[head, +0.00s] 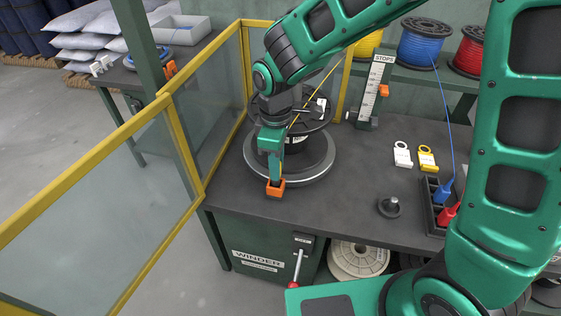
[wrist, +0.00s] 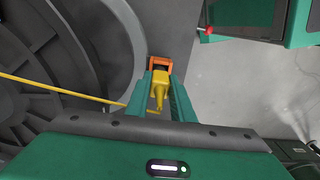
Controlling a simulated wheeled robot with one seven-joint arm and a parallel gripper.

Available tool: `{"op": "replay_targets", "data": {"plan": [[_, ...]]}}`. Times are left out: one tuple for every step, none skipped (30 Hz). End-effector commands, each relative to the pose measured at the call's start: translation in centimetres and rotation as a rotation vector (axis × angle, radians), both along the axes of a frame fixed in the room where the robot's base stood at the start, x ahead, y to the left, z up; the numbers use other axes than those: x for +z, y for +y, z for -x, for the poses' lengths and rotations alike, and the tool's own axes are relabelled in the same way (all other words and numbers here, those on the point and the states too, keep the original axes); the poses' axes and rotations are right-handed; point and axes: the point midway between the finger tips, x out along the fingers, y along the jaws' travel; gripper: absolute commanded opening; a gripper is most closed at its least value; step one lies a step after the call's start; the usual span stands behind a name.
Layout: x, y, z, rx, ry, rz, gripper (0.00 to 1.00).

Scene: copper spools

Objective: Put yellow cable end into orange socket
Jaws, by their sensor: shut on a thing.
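My gripper (wrist: 160,100) is shut on the yellow cable end (wrist: 159,85), a yellow plug between the two fingers in the wrist view. The orange socket (head: 275,188) sits at the bench's front edge, right below my gripper (head: 274,176) in the head view. In the wrist view the orange socket (wrist: 160,62) lies just beyond the plug's tip, in line with it. I cannot tell whether the tip is inside it. The yellow cable (wrist: 60,90) runs left from the plug across the dark spool. In the head view my fingers hide the plug.
The black spool (head: 310,112) stands on a grey round turntable (head: 318,165) close behind my gripper. A yellow-framed glass guard (head: 98,200) closes the left side. A rack (head: 431,212) with blue and red plugs stands at right.

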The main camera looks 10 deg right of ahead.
Motion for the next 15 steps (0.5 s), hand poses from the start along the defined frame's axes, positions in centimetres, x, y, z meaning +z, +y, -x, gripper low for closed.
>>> {"op": "replay_targets", "data": {"plan": [[-0.3, 0.0, 0.0, 0.000, 0.001, 0.001, 0.00], [-0.4, 0.0, 0.0, 0.000, 0.001, 0.001, 0.00], [-0.6, 0.0, 0.0, 0.000, 0.000, 0.000, 0.00], [-0.7, 0.0, 0.0, 0.000, 0.000, 0.000, 0.00], [-0.8, 0.0, 0.0, 0.000, 0.000, 0.000, 0.00], [-1.0, 0.0, 0.0, 0.000, 0.000, 0.000, 0.00], [-1.1, 0.0, 0.0, 0.000, 0.000, 0.000, 0.00], [-1.2, 0.0, 0.0, 0.000, 0.000, 0.001, 0.00], [-1.4, 0.0, 0.0, -0.001, 0.000, 0.001, 0.00], [-1.5, 0.0, 0.0, -0.001, 0.000, 0.000, 0.00], [-1.6, 0.0, 0.0, -0.001, 0.000, 0.000, 0.00], [-1.8, 0.0, 0.0, -0.001, 0.000, 0.000, 0.00], [-1.9, 0.0, 0.0, -0.001, 0.000, 0.000, 0.00], [-2.1, 0.0, 0.0, -0.001, 0.000, 0.000, 0.00], [-2.2, 0.0, 0.0, -0.001, 0.000, 0.000, 0.00]]}}
